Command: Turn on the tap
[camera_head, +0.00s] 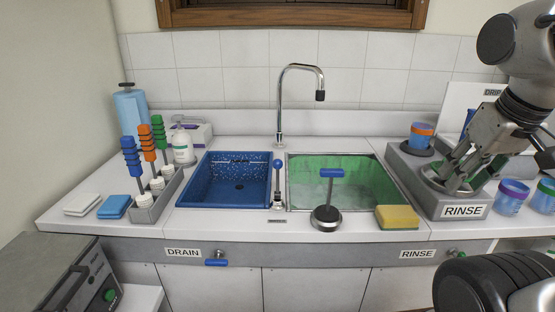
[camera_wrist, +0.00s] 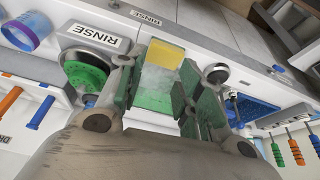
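The tap is a chrome gooseneck (camera_head: 281,100) standing behind the two sinks, its spout ending in a dark tip over the green-lined right sink (camera_head: 345,182). A short upright lever with a blue knob (camera_head: 278,163) stands on the strip between the sinks, in front of the tap. I see no water stream from the spout. My gripper (camera_head: 458,177) is far to the right of the tap, above the rinse unit. In the wrist view my gripper (camera_wrist: 155,78) has its fingers apart and nothing held; the green sink shows beyond them.
A blue T-handle (camera_head: 331,173) on a round dark base and a yellow sponge (camera_head: 398,217) sit at the right sink's front edge. The blue sink (camera_head: 225,179) is left. The grey rinse unit (camera_head: 408,178) and blue cups (camera_head: 511,195) are right.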

